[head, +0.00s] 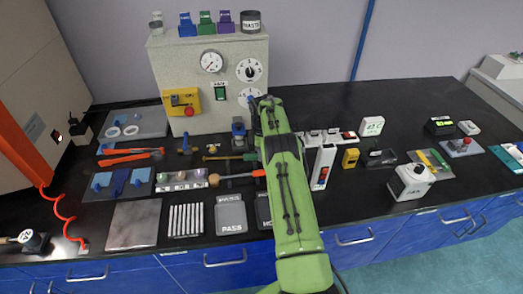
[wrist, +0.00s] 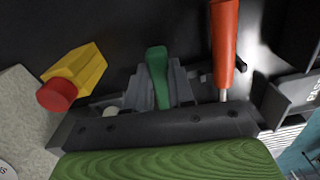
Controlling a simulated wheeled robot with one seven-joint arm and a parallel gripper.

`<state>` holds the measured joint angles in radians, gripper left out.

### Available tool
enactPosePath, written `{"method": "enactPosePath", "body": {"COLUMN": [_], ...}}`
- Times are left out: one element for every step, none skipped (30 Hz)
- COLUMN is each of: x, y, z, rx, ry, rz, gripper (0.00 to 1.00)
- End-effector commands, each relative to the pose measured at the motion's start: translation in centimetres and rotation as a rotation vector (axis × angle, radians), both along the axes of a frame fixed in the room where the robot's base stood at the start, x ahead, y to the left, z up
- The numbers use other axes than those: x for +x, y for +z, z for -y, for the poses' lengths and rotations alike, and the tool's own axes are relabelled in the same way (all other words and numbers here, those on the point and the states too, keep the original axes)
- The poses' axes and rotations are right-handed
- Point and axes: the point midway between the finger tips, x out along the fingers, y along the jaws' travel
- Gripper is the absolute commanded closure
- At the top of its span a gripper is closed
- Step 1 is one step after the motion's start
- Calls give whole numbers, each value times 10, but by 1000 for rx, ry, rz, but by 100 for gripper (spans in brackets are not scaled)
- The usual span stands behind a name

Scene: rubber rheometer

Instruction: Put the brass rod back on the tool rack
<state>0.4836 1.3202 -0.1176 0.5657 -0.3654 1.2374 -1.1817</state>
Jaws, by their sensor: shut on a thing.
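The brass rod (head: 222,157) shows in the head view as a thin gold-brown bar with a green handle (wrist: 157,75) at its right end. It lies level, left of my arm. In the wrist view my gripper (wrist: 160,85) has its grey fingers on both sides of the green handle and is shut on it. In the head view my green arm hides the gripper. I cannot tell for sure which fixture is the tool rack. An orange-handled tool (head: 242,175) lies in front of the rod, and its handle (wrist: 226,45) is beside the grip in the wrist view.
The beige machine (head: 215,115) with dials stands behind, its yellow box with a red button (head: 182,101) on the front left. A sample tray (head: 182,180), pale strips (head: 186,220) and a PASS tray (head: 231,216) lie in front. Bare counter (head: 420,95) is at back right.

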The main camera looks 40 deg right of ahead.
Motion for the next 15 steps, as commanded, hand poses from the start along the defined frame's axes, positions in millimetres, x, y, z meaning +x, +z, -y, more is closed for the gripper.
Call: {"method": "enactPosePath", "body": {"x": [0,0,0,0,0,0,0,0,0,0,0,0,0,0,0], "y": [-4,-5,-5,-5,-4,-4,-4,-4,-4,-4,-4,-4,-4,-4,-4], "z": [0,0,0,0,0,0,0,0,0,0,0,0,0,0,0], "rx": [-1,-1,-1,-1,-1,-1,-1,-1,-1,-1,-1,-1,-1,-1,-1], "ry": [0,0,0,0,1,1,1,1,1,1,1,1,1,1,1], "rz": [1,1,2,2,2,2,2,2,2,2,2,2,2,2,2], "gripper": [100,100,100,100,100,100,100,100,100,73,68,62,57,53,48]}}
